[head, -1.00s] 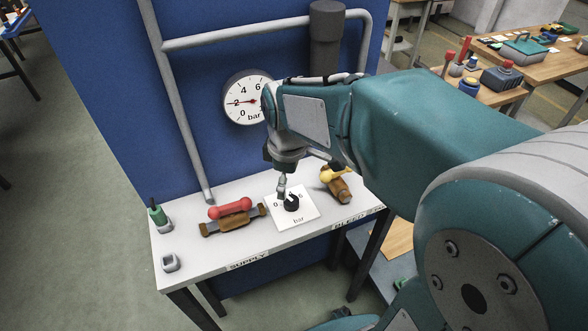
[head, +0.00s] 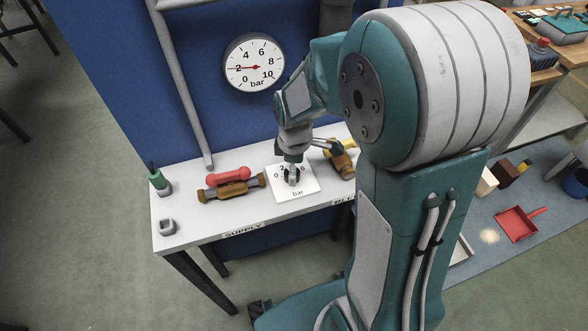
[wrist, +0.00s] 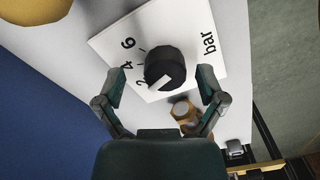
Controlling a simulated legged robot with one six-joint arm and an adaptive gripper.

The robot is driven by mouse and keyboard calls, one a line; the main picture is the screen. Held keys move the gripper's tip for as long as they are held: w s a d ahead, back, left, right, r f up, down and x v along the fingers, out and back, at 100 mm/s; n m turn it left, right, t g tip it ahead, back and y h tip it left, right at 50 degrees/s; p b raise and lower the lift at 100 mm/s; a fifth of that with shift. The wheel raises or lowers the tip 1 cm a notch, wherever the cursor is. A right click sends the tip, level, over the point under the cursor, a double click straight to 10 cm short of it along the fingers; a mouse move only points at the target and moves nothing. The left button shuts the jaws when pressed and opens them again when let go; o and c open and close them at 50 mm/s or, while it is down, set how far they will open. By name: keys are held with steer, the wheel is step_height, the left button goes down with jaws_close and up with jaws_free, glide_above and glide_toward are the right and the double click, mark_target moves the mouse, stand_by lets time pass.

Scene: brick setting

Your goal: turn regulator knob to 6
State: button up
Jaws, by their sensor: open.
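The regulator knob (wrist: 165,67) is black with a white pointer, on a white plate (wrist: 112,38) marked 2, 4, 6 and "bar" in the wrist view. The pointer is turned to the lower left, near the 2. My gripper (wrist: 161,76) is open, its fingers on either side of the knob; I cannot tell whether they touch it. In the head view my gripper (head: 292,180) is over the plate (head: 308,187) and largely hides the knob. The round gauge (head: 254,64) on the blue wall has its red needle near 2.
Left of the plate is a brass valve (head: 215,193) with a red handle (head: 229,174); right is a yellow-handled valve (head: 342,160). A green-handled tool (head: 158,180) and a small grey holder (head: 167,227) stand at the bench's left end.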

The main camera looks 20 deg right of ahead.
steer(key=shift+f, duration=0.35)
steer(key=shift+a+f, duration=0.15)
steer(key=shift+a, duration=0.5)
steer(key=shift+d, duration=0.2)
steer(key=c, duration=1.1)
steer(key=shift+c, duration=0.2)
